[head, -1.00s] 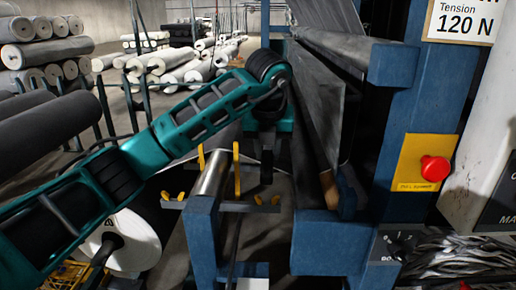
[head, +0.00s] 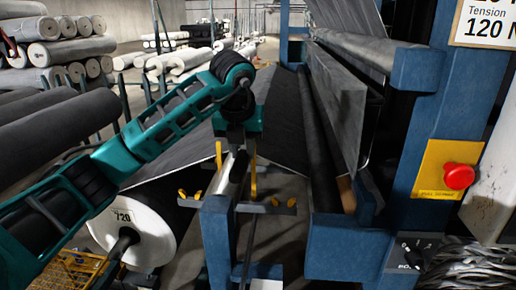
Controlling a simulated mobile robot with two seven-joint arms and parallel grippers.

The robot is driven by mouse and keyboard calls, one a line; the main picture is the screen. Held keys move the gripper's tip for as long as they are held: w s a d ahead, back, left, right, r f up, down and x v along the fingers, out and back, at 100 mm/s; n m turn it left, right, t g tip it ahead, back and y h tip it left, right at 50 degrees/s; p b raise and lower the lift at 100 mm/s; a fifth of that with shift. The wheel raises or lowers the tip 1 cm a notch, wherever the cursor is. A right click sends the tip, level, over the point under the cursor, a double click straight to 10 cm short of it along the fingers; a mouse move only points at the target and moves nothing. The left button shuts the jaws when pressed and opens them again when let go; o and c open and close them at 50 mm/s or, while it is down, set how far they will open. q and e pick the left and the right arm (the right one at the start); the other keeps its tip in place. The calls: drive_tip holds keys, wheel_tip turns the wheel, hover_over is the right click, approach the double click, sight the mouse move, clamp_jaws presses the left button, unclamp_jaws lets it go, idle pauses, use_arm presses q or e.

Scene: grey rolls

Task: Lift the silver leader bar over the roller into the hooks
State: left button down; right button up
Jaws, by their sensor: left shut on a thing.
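My left gripper (head: 238,148) reaches in from the left and points down above the near end of the silver roller (head: 226,176). It is shut on the silver leader bar, which is mostly hidden behind the fingers. Dark grey fabric slopes down on both sides of the gripper, from the roll at left and toward the machine at right. Tall yellow uprights (head: 253,178) flank the roller. Small yellow hooks sit on brackets on both sides, at left (head: 183,193) and at right (head: 275,202). My right gripper is not in view.
A large fabric roll (head: 135,228) with a white end stands at left. The blue machine frame (head: 335,245), with a red button (head: 459,177) on a yellow plate, bounds the right. Stored rolls (head: 70,28) lie at the back left. Open floor shows between the roller stand and machine.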

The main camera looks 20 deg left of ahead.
use_arm(q)
drive_tip(key=s+a, duration=0.3)
drive_tip(key=a, duration=0.5)
drive_tip(key=s+a, duration=0.2)
drive_tip(key=a, duration=0.6)
wheel_tip(320, 180, down, 16)
drive_tip(key=b, duration=1.1)
drive_tip(key=shift+d+f, duration=0.1)
drive_tip(key=shift+f, duration=0.1)
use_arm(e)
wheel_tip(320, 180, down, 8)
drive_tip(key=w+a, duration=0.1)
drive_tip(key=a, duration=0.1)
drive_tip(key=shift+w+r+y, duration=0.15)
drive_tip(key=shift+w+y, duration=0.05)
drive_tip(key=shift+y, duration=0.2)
use_arm(q)
drive_tip(key=c, duration=1)
unclamp_jaws()
drive_tip(key=shift+c, duration=0.2)
drive_tip(key=shift+o, duration=1.2)
drive_tip(key=shift+f, duration=0.15)
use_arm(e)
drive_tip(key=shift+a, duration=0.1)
